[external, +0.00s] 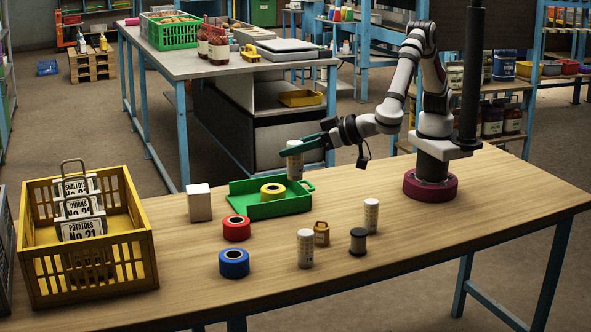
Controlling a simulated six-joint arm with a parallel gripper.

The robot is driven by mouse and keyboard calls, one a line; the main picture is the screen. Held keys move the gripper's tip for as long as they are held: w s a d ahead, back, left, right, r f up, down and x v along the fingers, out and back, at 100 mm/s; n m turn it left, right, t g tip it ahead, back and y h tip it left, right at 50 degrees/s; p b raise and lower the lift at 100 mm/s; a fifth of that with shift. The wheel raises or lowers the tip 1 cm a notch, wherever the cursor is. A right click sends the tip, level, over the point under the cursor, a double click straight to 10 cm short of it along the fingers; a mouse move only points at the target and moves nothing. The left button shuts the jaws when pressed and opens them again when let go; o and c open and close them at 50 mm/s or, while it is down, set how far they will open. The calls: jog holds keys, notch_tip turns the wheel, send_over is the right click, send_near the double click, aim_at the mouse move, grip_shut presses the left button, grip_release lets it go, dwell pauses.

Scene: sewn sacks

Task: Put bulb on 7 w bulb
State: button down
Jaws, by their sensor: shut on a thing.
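My gripper (292,147), with green fingers, is shut on a pale cylinder (294,168) with a brownish lower band. It holds the cylinder upright above the right part of the green tray (240,210); I cannot tell whether its bottom touches anything. Two similar pale cylinders stand upright on the table, one at front centre (305,248) and one farther right (371,215). The print on them is too small to read, so I cannot tell which is the 7 w bulb.
A yellow tape roll (273,191) lies in the tray. Red (236,228) and blue (234,263) rolls, a white block (199,202), a brass padlock (321,233) and a dark spool (358,241) stand around. The table's right end is clear.

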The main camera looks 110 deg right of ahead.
jog(key=shift+w+a+f, duration=0.2)
jog(key=shift+a+f, duration=1.25)
jog(key=shift+f, duration=0.1)
jog(key=shift+w+a+f, duration=0.2)
jog(key=shift+a+f, duration=1.2)
jog(key=shift+f, duration=0.2)
jog(key=shift+w+a+f, duration=0.2)
jog(key=shift+a+f, duration=1.25)
jog(key=shift+f, duration=0.1)
jog(key=shift+f, duration=0.1)
jog(key=shift+c, duration=1.9)
grip_release()
